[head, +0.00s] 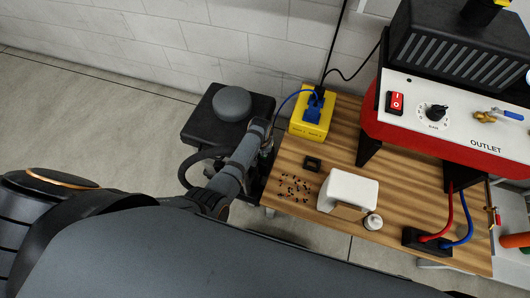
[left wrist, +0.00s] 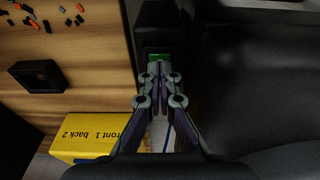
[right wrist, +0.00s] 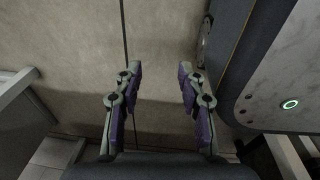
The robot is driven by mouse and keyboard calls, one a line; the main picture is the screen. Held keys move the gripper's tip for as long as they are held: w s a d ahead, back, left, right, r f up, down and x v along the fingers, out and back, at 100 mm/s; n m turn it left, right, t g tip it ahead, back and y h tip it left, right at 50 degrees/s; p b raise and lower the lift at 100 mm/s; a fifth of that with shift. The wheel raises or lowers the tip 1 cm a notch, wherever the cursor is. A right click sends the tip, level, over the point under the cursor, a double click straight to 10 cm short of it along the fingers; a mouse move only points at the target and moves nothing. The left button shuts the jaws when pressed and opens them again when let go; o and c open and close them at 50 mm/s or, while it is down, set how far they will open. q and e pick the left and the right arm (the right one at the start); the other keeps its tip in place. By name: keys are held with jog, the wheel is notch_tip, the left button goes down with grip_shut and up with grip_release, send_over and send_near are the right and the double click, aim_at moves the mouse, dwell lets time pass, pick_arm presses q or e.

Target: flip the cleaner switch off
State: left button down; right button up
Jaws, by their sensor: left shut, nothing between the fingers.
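My left gripper (head: 267,146) is at the left edge of the wooden bench, beside a black box-like unit. In the left wrist view, its fingers (left wrist: 160,72) are shut and empty. A small green part (left wrist: 158,59), which looks like a switch, shows on a dark housing (left wrist: 157,25) just beyond the fingertips. The fingers partly cover it, and I cannot tell whether they touch it or which way it is set. My right gripper (right wrist: 159,70) is open and empty over bare floor, seen only in the right wrist view.
The wooden bench (head: 400,228) carries a yellow box (head: 298,128) with a blue plug, a small black square tray (head: 312,163), scattered small bits, a white block (head: 347,188) and a red-and-white machine (head: 420,115) with a red rocker switch (head: 396,102). A black unit with a grey dome (head: 232,103) stands left of it.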

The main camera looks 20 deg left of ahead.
pick_arm(q)
notch_tip(320, 180, up, 3)
jog(key=shift+r+p, duration=0.1)
jog(key=shift+p, duration=1.1)
notch_tip(320, 180, up, 4)
jog(key=p, duration=0.4)
jog(key=shift+f, duration=0.2)
pick_arm(e)
notch_tip(320, 180, up, 7)
jog(key=s, duration=0.1)
jog(key=shift+s, duration=0.3)
